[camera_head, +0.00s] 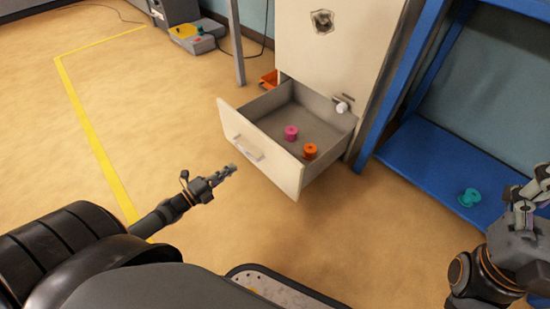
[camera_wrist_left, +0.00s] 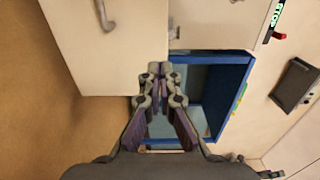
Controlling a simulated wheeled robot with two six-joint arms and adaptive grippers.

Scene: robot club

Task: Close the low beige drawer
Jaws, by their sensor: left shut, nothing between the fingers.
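The low beige drawer (camera_head: 262,150) is pulled out of the cabinet, its front panel with a pale handle facing the open floor. Inside it are a pink spool (camera_head: 291,132) and an orange spool (camera_head: 309,151). My left gripper (camera_head: 230,170) is shut and empty, in front of the drawer front and apart from it in the head view. In the left wrist view, my shut fingers (camera_wrist_left: 160,70) point towards a beige panel (camera_wrist_left: 120,65) with a handle, which appears to be the drawer front. My right gripper (camera_head: 530,190) is at the right edge; its jaw state is unclear.
The beige cabinet (camera_head: 335,50) stands beside a blue shelf frame (camera_head: 425,150), which holds a teal spool (camera_head: 469,197). A small white object (camera_head: 341,107) shows at the drawer's back right. The floor left of the drawer is clear.

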